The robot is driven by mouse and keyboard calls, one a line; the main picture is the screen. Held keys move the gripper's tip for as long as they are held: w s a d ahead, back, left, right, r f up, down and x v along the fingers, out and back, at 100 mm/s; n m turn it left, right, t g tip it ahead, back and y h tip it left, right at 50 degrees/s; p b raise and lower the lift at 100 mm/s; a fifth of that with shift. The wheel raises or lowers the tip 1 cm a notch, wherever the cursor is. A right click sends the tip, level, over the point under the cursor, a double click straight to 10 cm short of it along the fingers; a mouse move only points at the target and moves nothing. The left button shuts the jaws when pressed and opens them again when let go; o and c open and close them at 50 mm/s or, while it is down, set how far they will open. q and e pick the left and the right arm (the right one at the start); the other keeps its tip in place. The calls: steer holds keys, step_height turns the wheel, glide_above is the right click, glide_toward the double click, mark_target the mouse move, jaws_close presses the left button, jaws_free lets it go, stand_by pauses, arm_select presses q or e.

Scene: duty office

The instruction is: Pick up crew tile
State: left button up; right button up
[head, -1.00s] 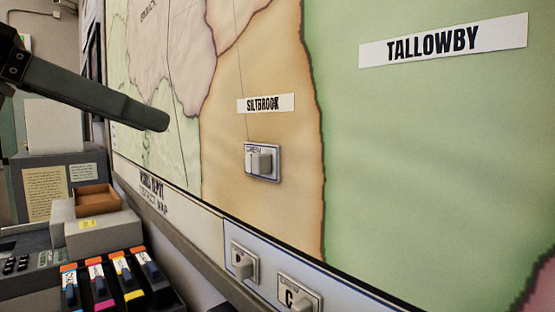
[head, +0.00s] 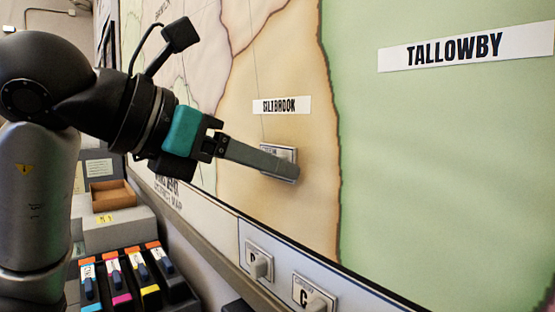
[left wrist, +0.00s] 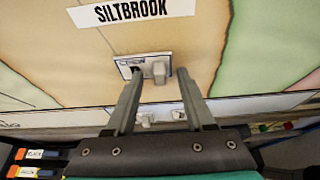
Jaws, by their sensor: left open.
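The crew tile (head: 291,152) is a small pale plate with a raised grip block, on the tan map area below the SILTBROOK label. My left gripper (head: 288,170) reaches in from the left, and its fingers cover most of the tile in the head view. In the left wrist view, the tile (left wrist: 125,63) lies just ahead of the open fingers (left wrist: 160,74), with its block (left wrist: 160,71) between the two tips. I cannot tell whether either finger touches. My right gripper is not in view.
Two more tiles, one lettered C (head: 303,294) and another (head: 251,251), sit on the strip below the map. A ledge runs under the wall map (head: 430,180). Coloured cartridges (head: 127,275) and a brown tray (head: 112,195) are at lower left.

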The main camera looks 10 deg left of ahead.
arm_select(q)
jaws_close()
stand_by(0.4)
stand_by(1.0)
